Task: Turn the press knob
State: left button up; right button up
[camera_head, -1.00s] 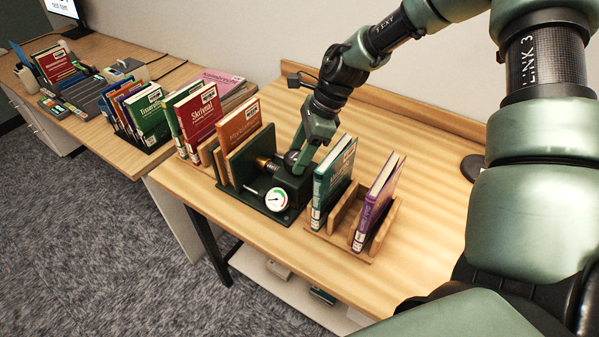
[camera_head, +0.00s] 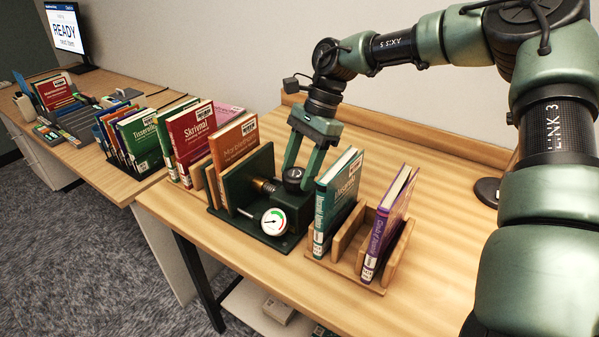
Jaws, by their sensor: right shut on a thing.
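The press (camera_head: 292,208) is a dark green device with upright plates, a brass screw (camera_head: 264,186) and a round white dial gauge (camera_head: 275,221) on its front. The fingers partly cover the knob. An orange book (camera_head: 234,142) stands at the press's left plates. My left gripper is out of view.
A teal book (camera_head: 338,190) and a purple book (camera_head: 392,210) stand in a wooden rack (camera_head: 345,243) close right of the press. Red and green books (camera_head: 191,132) stand close left. The table's (camera_head: 432,270) right side is clear. A monitor (camera_head: 65,32) reads "READY".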

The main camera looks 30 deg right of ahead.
jog(key=shift+a, duration=0.1)
jog(key=o, duration=1.4)
jog(key=shift+a, duration=0.1)
jog(key=shift+d+r, duration=0.25)
jog(key=shift+r, duration=0.15)
jog(key=v, duration=0.7)
jog(key=shift+b, duration=0.35)
jog(key=shift+c, duration=0.2)
